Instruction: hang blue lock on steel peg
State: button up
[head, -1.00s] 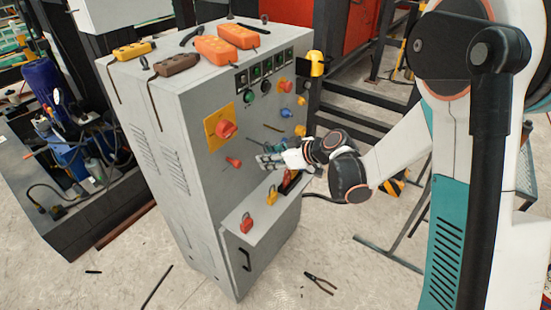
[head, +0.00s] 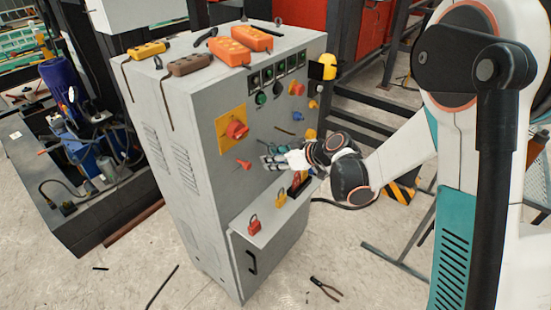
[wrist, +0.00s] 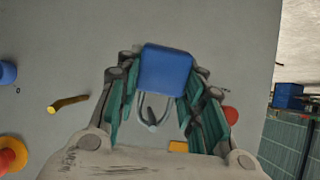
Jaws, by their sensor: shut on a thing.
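My gripper (wrist: 160,105) is shut on the blue lock (wrist: 166,68), its square body between the teal finger pads. The lock's thin grey shackle (wrist: 140,108) curves toward the palm. A small grey rod end, possibly the steel peg (wrist: 152,120), shows inside the shackle loop; I cannot tell whether it passes through. In the head view, my gripper (head: 271,162) is close to the grey cabinet's front, above its ledge and right of a red peg (head: 243,164). The lock is not clearly visible there.
A brass-coloured peg (wrist: 68,104) sticks out of the cabinet beside my gripper; a red knob on a yellow plate (head: 236,130) is at upper left. Red (head: 254,227) and yellow (head: 281,197) locks stand on the ledge (head: 262,235). Pliers (head: 325,288) lie on the floor.

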jog(key=o, duration=1.2)
jog(key=v, duration=1.2)
jog(key=s+d+r+m+h, duration=0.2)
jog(key=s+d+m+h, duration=0.1)
jog(key=s, duration=0.5)
jog(key=s+d+r+m+h, duration=0.2)
jog(key=s+d+m+h, duration=0.1)
jog(key=s, duration=0.5)
jog(key=s+d+r+m+h, duration=0.2)
jog(key=s+d+m+h, duration=0.1)
jog(key=s, duration=0.6)
jog(key=shift+d+m, duration=0.7)
jog(key=shift+d, duration=0.65)
